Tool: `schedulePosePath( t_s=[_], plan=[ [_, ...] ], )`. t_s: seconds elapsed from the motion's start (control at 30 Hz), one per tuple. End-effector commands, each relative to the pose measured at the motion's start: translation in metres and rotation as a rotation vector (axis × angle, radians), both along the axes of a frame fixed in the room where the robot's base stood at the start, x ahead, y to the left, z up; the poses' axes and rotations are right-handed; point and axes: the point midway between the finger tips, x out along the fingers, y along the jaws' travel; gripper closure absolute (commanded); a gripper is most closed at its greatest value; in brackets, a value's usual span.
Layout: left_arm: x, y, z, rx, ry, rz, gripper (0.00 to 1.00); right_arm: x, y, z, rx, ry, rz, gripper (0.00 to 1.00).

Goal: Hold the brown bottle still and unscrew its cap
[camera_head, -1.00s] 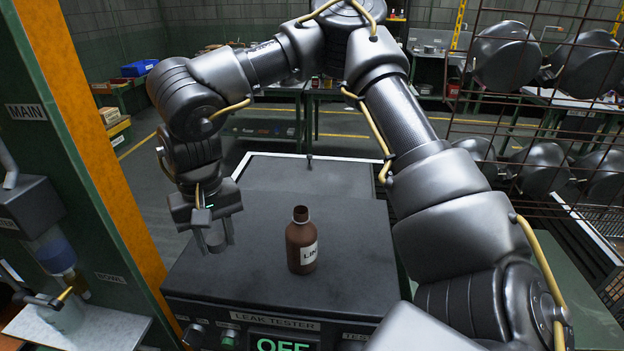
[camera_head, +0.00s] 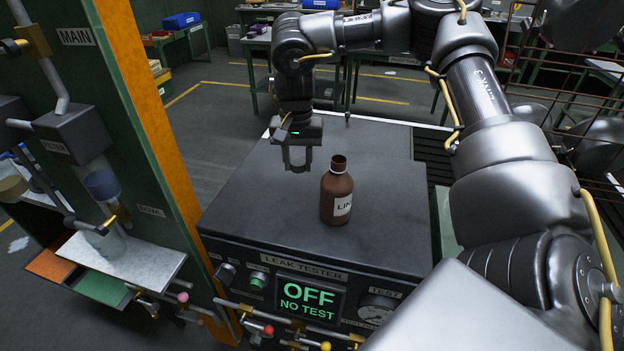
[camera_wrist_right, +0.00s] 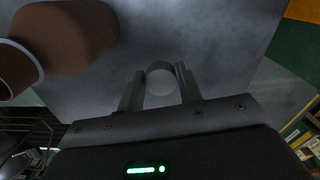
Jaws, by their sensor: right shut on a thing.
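The brown bottle (camera_head: 337,196), with a white label, stands upright on the dark top of the leak tester. Its neck is bare, with no cap on it. My right gripper (camera_head: 298,166) is just behind and left of the bottle, above the tester top and apart from the bottle. In the right wrist view, the right gripper (camera_wrist_right: 160,90) is shut on a round grey cap (camera_wrist_right: 160,84) with a ribbed edge. The bottle (camera_wrist_right: 75,40) shows at the upper left there, partly cut off by the frame. My left gripper is not in view.
The leak tester (camera_head: 237,219) has a display reading OFF, NO TEST, with knobs and small valves on its front. A green and orange post (camera_head: 160,130) and a white shelf (camera_head: 125,258) stand left. Wire mesh with round pans (camera_head: 585,40) is at the right.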

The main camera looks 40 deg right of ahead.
Motion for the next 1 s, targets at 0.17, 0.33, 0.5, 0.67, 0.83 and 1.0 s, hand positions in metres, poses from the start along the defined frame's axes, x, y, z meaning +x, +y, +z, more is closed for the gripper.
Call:
schedulePosePath(
  t_s=[0.17, 0.33, 0.5, 0.67, 0.83, 1.0],
  plan=[
    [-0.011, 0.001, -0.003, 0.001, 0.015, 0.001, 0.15, -0.001, 0.0, -0.031, 0.002, 0.004, -0.001, 0.92],
    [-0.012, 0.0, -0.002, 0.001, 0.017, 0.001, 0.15, 0.0, 0.0, -0.037, 0.001, -0.001, 0.0, 0.92],
    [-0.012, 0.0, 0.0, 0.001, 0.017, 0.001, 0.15, -0.001, 0.0, -0.053, 0.001, 0.005, 0.0, 0.92],
    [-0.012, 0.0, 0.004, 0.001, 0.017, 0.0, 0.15, -0.001, 0.0, -0.074, 0.001, 0.004, 0.0, 0.92],
    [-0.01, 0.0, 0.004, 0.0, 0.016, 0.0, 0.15, 0.0, 0.0, -0.079, 0.0, 0.0, 0.001, 0.92],
    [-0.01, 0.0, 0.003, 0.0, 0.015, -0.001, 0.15, 0.0, 0.0, -0.079, 0.0, 0.0, 0.001, 0.92]
  ],
)
